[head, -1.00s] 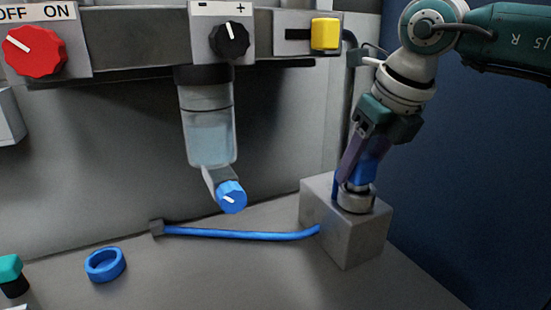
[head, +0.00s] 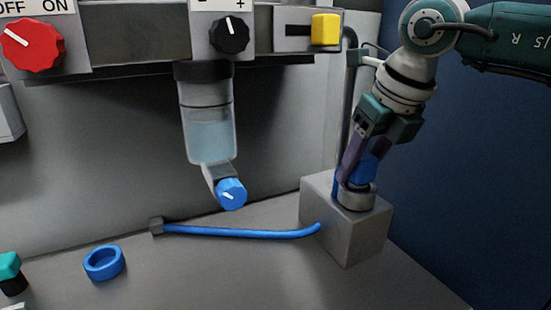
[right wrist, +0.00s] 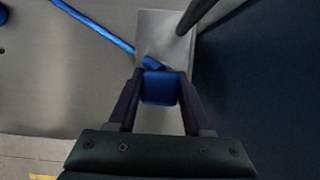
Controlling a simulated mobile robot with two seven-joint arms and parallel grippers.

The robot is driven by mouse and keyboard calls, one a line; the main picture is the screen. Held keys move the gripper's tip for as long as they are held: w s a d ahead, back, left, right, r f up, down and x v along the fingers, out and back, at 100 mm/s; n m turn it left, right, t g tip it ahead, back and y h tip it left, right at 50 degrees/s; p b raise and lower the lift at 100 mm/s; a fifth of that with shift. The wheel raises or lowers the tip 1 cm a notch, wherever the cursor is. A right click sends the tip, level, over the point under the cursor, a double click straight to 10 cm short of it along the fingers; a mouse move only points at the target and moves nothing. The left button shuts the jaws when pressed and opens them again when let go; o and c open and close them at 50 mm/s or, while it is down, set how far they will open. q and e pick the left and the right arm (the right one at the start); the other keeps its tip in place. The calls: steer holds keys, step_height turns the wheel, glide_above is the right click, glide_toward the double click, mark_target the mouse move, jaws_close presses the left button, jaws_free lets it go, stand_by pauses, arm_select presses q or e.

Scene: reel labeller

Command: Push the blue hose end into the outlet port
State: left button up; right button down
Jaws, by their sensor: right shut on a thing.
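My right gripper (head: 362,172) is shut on the blue hose end (head: 366,168) and points down at the grey block (head: 345,238). The metal collar of the outlet port (head: 356,199) sits on top of this block. The hose end is right at the collar; whether it is seated inside cannot be told. In the right wrist view the blue piece (right wrist: 160,88) sits between both fingers, over the pale block (right wrist: 160,22). The blue hose (head: 240,232) runs along the bench to the block's left side. My left gripper is not in view.
A clear bowl (head: 208,125) with a blue knob (head: 231,194) hangs left of the block. A blue ring (head: 104,262) and a teal-and-black piece (head: 10,268) are at lower left. A grey pipe (head: 348,90) stands behind my gripper.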

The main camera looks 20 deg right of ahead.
steer(key=shift+f, duration=0.2)
stand_by(0.6)
steer(key=shift+c, duration=1.4)
jaws_free()
steer(key=shift+d, duration=0.1)
steer(key=shift+o, duration=0.2)
steer(key=v, duration=1)
